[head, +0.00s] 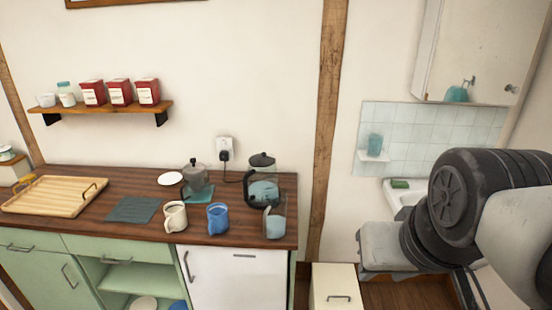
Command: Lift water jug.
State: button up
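A clear jug with pale blue water (275,222) stands upright near the front right corner of the dark wooden counter (130,187). It looks like the water jug. A glass kettle with a black lid and handle (264,190) stands just behind it, and the two overlap in the head view. Parts of my arm fill the right side of the view, apart from the counter. My gripper's fingers do not show, and nothing is seen touching the jug.
A wooden tray (45,207) lies at the far left. A wooden post (331,110) rises right of the counter; a low white cabinet (336,285) stands below.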

aim_at(274, 199)
jog(key=i+j, duration=1.05)
jog(key=j, duration=0.15)
